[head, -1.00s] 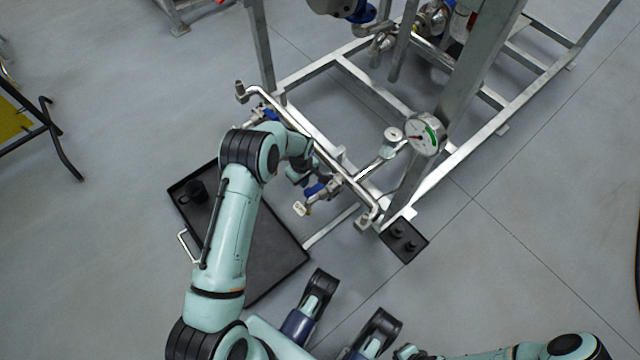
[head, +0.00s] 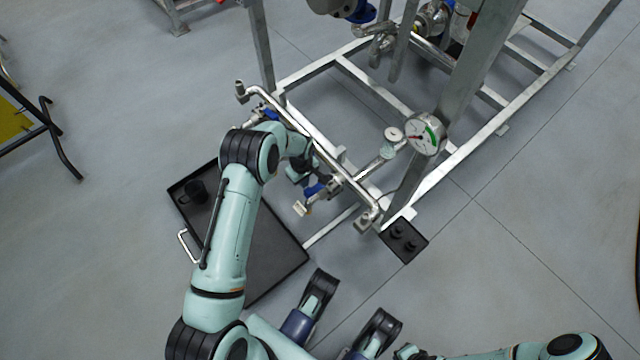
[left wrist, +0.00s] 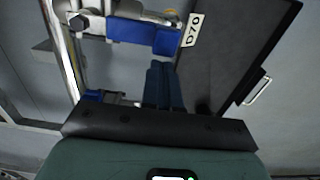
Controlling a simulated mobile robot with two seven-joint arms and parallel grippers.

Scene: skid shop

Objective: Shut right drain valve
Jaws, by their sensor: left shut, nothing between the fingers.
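The right drain valve has a blue lever (head: 315,189) on a short branch off the frame's front pipe, with a pale tag (head: 301,208) at its outer end. The lever lies roughly along the branch. In the left wrist view the blue lever (left wrist: 145,33) crosses the top, beside the tag (left wrist: 192,30). My left gripper (head: 302,176) is beside the lever in the head view, partly hidden by my arm. Its dark blue fingers (left wrist: 164,80) are together and empty in the wrist view, close below the lever; contact cannot be told.
Another blue-handled valve (head: 270,113) is on the same pipe to the left. A black drip tray (head: 265,262) with a black cup (head: 195,191) lies below. A pressure gauge (head: 425,134) and a small black plate (head: 404,240) are to the right. Open floor surrounds the skid.

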